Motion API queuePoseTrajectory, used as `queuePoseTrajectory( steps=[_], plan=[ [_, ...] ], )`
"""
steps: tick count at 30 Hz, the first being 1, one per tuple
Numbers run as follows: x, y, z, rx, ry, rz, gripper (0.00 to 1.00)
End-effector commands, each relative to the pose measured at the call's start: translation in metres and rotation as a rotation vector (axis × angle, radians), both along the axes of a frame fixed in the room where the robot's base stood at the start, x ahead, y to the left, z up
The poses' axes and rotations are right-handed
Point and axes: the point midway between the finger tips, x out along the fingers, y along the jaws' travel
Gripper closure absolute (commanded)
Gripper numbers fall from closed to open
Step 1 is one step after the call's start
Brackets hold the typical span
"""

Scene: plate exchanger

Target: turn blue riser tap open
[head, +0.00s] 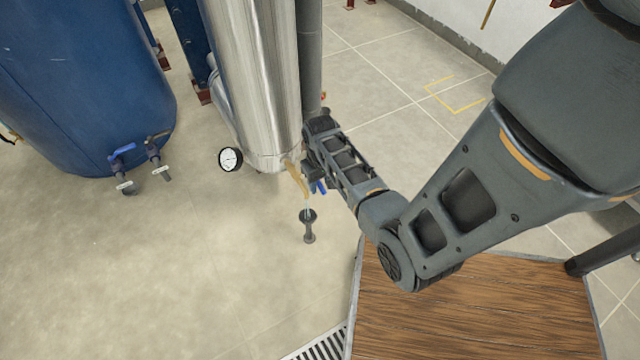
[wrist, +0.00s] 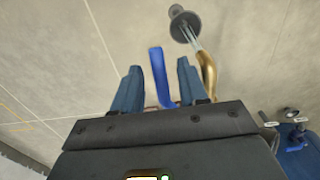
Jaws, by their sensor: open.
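The blue tap lever (wrist: 158,76) stands between the two fingers of my gripper (wrist: 160,68) in the wrist view. The fingers are open, with a visible gap on each side of the lever. In the head view only a small bit of the blue lever (head: 321,187) shows, below my wrist at the foot of the silver column. A curved brass pipe (wrist: 207,72) lies just right of the right finger. The tap's body is mostly hidden behind my gripper.
A drain funnel (head: 308,216) stands on the floor below the brass pipe. The silver column (head: 255,80) has a round gauge (head: 230,159). A blue tank (head: 75,90) with another blue-handled tap (head: 122,151) is at left. A wooden platform (head: 470,310) is at lower right.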

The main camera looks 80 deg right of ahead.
Motion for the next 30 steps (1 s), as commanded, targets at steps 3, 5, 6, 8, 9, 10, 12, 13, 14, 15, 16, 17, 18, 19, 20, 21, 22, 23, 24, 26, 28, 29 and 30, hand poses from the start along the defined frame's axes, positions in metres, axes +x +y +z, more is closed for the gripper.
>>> queuePoseTrajectory(
  steps=[3, 5, 6, 8, 9, 10, 12, 13, 14, 15, 16, 17, 18, 19, 20, 21, 22, 23, 24, 26, 28, 29, 30],
  plan=[
    [0.0002, -0.0002, -0.0011, -0.001, -0.001, 0.000, 0.57],
    [0.0001, -0.0002, -0.0009, 0.000, 0.000, 0.000, 0.57],
    [0.0001, -0.0002, -0.0009, 0.000, 0.000, 0.000, 0.57],
    [0.0001, 0.0000, -0.0008, 0.000, 0.000, 0.001, 0.58],
    [0.0001, 0.0000, -0.0008, 0.000, 0.000, 0.001, 0.62],
    [0.0001, 0.0000, -0.0008, 0.000, 0.000, 0.001, 0.65],
    [0.0001, 0.0001, -0.0008, 0.000, 0.000, 0.001, 0.72],
    [0.0002, 0.0001, -0.0008, 0.000, 0.000, 0.001, 0.75],
    [0.0002, 0.0001, -0.0008, 0.000, 0.000, 0.001, 0.78],
    [0.0002, 0.0001, -0.0008, 0.000, 0.000, 0.001, 0.81],
    [0.0002, 0.0001, -0.0008, 0.000, 0.000, 0.001, 0.84],
    [0.0002, 0.0001, -0.0008, 0.000, 0.000, 0.001, 0.87],
    [0.0002, 0.0001, -0.0008, 0.000, 0.000, 0.001, 0.91],
    [0.0001, 0.0002, -0.0009, 0.000, 0.000, 0.001, 0.94],
    [0.0001, 0.0002, -0.0008, 0.000, 0.000, 0.001, 0.97],
    [0.0001, 0.0002, -0.0008, 0.000, 0.000, 0.001, 1.00],
    [0.0001, 0.0002, -0.0009, 0.000, 0.000, 0.001, 1.00],
    [0.0001, 0.0002, -0.0009, 0.000, 0.000, 0.001, 1.00],
    [0.0001, 0.0002, -0.0009, 0.000, 0.000, 0.001, 1.00],
    [0.0001, 0.0002, -0.0009, 0.001, 0.001, 0.001, 1.00],
    [0.0001, 0.0003, -0.0009, 0.001, 0.001, 0.001, 1.00],
    [0.0001, 0.0003, -0.0009, 0.001, 0.001, 0.001, 1.00],
    [0.0001, 0.0003, -0.0009, 0.001, 0.001, 0.001, 1.00]
  ],
)
